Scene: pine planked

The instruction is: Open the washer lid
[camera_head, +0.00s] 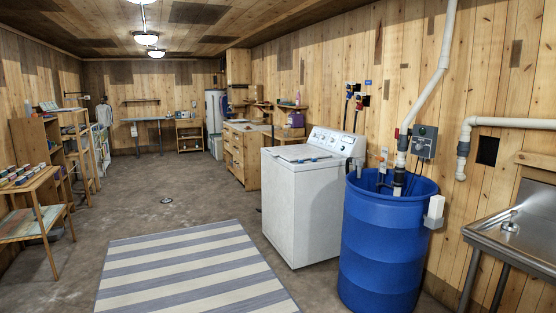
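A white top-loading washer (301,207) stands against the right wall, to the right of the striped rug. Its control panel (333,142) with dials rises at the back of its top. The lid (304,153) lies flat on the top and looks shut; a small blue and dark patch shows near it, too small to make out. Neither of my grippers is in view, and no arm shows near the washer.
A blue barrel (388,245) with pipes stands close to the washer's right side. A metal sink (513,236) is at far right. A grey-and-white striped rug (190,268) lies in front, with open floor (150,205) beyond. A wooden cabinet (243,155) stands behind the washer; shelves (38,205) line the left.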

